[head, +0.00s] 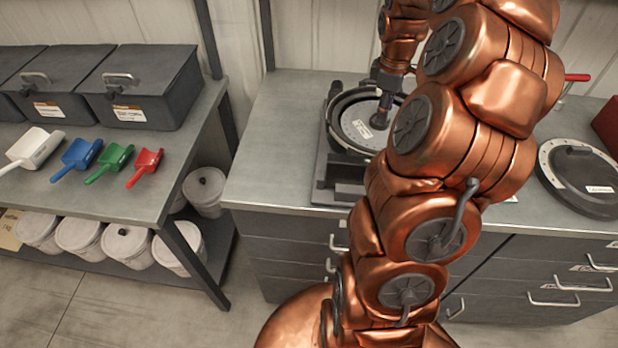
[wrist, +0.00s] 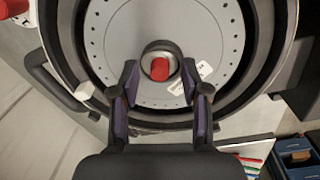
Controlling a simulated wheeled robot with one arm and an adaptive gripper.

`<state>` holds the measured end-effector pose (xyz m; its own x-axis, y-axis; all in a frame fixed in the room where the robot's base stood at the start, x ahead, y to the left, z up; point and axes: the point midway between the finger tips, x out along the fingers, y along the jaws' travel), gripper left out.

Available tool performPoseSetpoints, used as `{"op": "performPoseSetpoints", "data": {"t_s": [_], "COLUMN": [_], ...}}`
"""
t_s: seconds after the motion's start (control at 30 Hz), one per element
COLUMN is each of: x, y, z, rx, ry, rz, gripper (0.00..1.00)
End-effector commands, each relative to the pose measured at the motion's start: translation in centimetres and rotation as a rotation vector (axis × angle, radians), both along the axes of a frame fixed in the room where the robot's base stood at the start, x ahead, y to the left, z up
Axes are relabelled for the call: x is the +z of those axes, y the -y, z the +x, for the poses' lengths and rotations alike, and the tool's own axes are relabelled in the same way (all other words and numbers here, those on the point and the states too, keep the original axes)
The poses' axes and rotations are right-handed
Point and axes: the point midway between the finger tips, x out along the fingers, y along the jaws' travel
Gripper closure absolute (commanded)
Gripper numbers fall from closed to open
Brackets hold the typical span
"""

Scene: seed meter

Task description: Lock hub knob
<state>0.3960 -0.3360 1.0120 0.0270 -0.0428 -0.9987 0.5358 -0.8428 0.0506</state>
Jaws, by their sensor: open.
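The hub knob (wrist: 160,69) shows in the wrist view as a red cap inside a dark round collar, at the centre of a grey disc (wrist: 114,42) ringed with small holes. The disc sits in a dark round housing (wrist: 248,95); it also shows in the head view (head: 353,125) on the workbench. My gripper (wrist: 160,77) is open, its fingertips to the left and right of the collar in the picture. Nothing is held. I cannot tell whether the fingers touch the collar. In the head view my arm hides the housing's right side, and the knob's red is not visible.
Another dark disc unit (head: 580,180) lies on the bench at right, with a red box (head: 607,125) behind it. Colored scoops (head: 78,158) and dark lidded bins (head: 140,87) stand on the left table. White buckets (head: 205,190) are below. The bench's left front is clear.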

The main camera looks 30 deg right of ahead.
Motion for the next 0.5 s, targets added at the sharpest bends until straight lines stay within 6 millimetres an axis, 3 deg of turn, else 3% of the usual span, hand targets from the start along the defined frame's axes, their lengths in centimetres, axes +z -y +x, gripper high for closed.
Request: {"op": "performPoseSetpoints", "data": {"t_s": [0.27,0.5], "x": [0.4,3.0], "y": [0.0,0.0], "z": [0.1,0.1], "rx": [0.114,0.112], "ry": [0.003,0.005], "rz": [-0.001,-0.004], "gripper": [0.54,0.54]}}
